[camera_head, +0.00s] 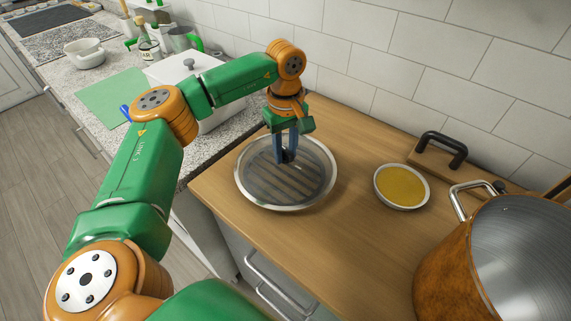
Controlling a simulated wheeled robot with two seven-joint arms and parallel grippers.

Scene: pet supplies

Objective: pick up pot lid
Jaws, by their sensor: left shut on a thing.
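The pot lid (262,190) is a round, see-through disc with a silver rim, on the wooden counter in the middle of the head view. Dark stripes show through or under its glass. My left gripper (286,158) points down over the lid's centre and is shut on its knob. The fingers hide most of the knob. I cannot tell whether the lid rests on the counter or sits slightly above it. My right gripper is out of view.
A copper-coloured pot (445,262) with a steel inside stands at the right. A small dish with yellow contents (401,187) lies between it and the lid. A wooden board with a black handle (440,148) is behind. A white lidded container (207,82) stands left, near the tiled wall.

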